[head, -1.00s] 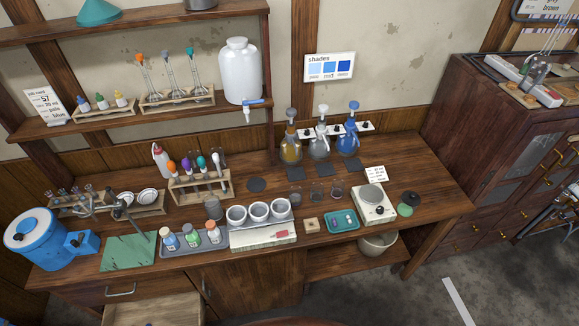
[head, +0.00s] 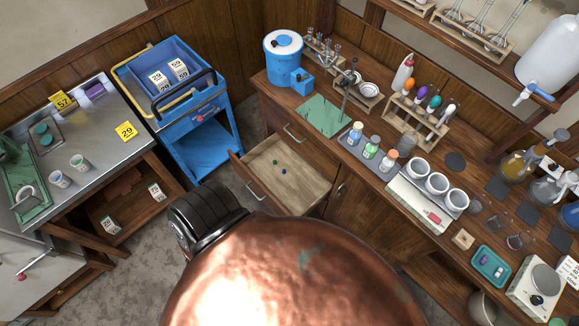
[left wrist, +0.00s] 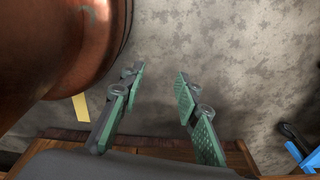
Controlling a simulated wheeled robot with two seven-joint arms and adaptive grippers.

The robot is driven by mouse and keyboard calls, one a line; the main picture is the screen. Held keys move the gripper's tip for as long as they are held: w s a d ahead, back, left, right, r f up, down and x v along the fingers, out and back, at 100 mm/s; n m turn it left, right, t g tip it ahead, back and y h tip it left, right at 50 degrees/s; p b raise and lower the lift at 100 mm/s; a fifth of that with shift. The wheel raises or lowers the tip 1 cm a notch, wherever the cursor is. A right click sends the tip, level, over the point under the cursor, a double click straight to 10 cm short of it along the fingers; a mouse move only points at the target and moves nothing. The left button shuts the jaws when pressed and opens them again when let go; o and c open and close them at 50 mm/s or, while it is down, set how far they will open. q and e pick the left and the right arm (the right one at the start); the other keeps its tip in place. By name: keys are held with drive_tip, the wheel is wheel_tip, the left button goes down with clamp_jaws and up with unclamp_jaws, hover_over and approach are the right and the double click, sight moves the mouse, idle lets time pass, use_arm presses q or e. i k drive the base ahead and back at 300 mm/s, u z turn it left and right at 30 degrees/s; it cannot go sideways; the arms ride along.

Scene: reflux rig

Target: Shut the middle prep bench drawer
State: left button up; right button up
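The open drawer (head: 292,165) is in the head view, below a closed top drawer (head: 288,118) of the wooden prep bench. It is pulled well out toward the lower left, with a bar handle (head: 254,189) on its front. My left gripper (left wrist: 160,75) is open and empty in the left wrist view, above bare grey floor. Neither gripper shows in the head view, so the left gripper's distance from the drawer cannot be told.
A blue trolley (head: 206,125) stands left of the drawer, with a metal-topped table (head: 92,118) beyond it. The bench top carries a blue tank (head: 283,57) and glassware. A wooden edge (left wrist: 175,146) crosses the lower left wrist view. A large copper surface hides the lower head view.

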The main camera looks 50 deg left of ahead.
sight(299, 191)
drive_tip(key=u, duration=1.6)
drive_tip(key=k, duration=1.2)
drive_tip(key=u, duration=0.6)
drive_tip(key=i, duration=1.6)
drive_tip(key=z, duration=0.35)
